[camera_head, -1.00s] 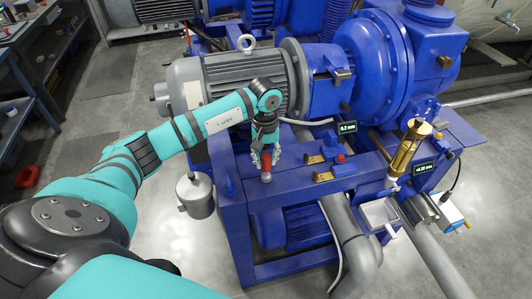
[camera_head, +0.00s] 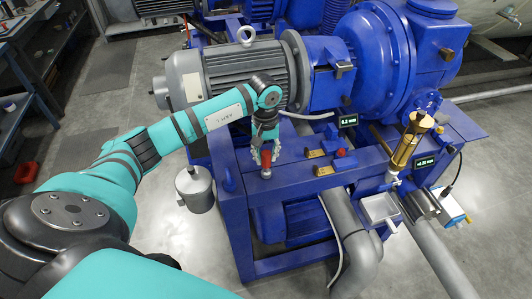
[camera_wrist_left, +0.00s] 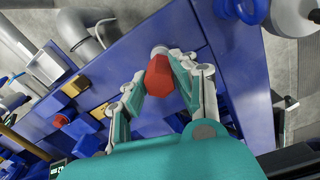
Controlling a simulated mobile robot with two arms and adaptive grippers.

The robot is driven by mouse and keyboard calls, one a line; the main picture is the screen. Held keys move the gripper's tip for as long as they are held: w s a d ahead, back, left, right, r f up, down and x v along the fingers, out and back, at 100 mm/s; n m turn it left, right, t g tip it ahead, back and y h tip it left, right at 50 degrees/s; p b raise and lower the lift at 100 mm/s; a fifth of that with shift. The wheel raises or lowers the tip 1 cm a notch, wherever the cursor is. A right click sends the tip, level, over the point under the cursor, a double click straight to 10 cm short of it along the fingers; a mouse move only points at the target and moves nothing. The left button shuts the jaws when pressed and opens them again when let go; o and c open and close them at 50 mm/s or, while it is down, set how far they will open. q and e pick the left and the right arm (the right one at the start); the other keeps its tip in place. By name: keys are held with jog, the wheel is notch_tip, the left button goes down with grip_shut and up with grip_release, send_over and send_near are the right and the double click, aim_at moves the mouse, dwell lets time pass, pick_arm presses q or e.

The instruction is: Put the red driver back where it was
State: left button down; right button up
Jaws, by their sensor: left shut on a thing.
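The red driver (camera_head: 266,159) stands roughly upright at the front left of the blue machine frame, with a pale lower end. My left gripper (camera_head: 265,150) is shut on it from above. In the left wrist view the driver's red handle (camera_wrist_left: 159,76) sits between the two fingers of the left gripper (camera_wrist_left: 163,85). The driver's lower end is at or just above the blue beam; I cannot tell whether it touches. My right gripper is not in view.
A grey can (camera_head: 194,187) hangs left of the frame. Brass blocks (camera_head: 316,154) and a red knob (camera_head: 341,153) lie right of the driver. A white tray (camera_head: 379,208) and a brass cylinder (camera_head: 407,147) are further right. A grey motor (camera_head: 240,75) stands behind.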

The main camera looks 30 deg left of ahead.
pick_arm(q)
jog(key=shift+f, duration=0.15)
jog(key=c, duration=1)
grip_release()
jog(key=shift+o, duration=0.2)
